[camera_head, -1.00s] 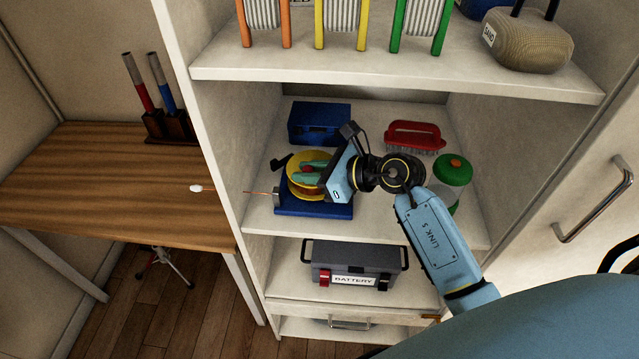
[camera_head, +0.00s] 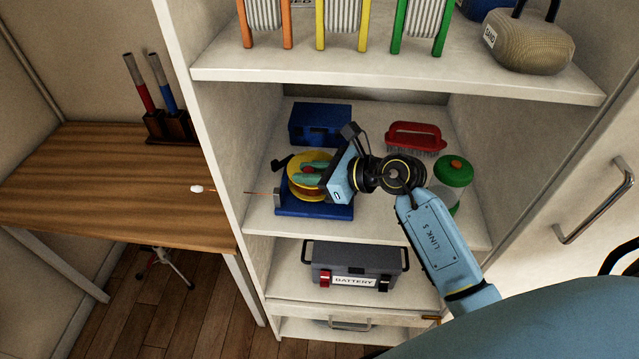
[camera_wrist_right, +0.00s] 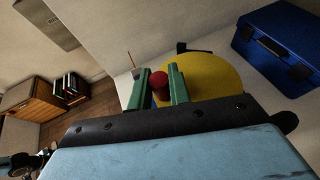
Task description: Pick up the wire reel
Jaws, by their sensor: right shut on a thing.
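The wire reel is a yellow spool (camera_head: 297,187) on a blue base (camera_head: 312,209), on the middle cubby shelf in the head view. A thin copper-coloured wire runs out to its left. My right gripper (camera_head: 311,173) reaches over the spool from the right. In the right wrist view its green fingers (camera_wrist_right: 160,91) are shut on a red knob (camera_wrist_right: 160,80) at the spool's edge, one finger on each side. The yellow spool (camera_wrist_right: 210,75) lies just behind them. The base still appears to rest on the shelf. My left gripper is not in view.
A blue case (camera_head: 320,124) stands behind the reel. A red brush (camera_head: 415,137) and a green-lidded jar (camera_head: 453,172) stand to the right. A battery box (camera_head: 355,262) is on the shelf below. The upper shelf (camera_head: 400,77) and left side wall (camera_head: 205,120) bound the space.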

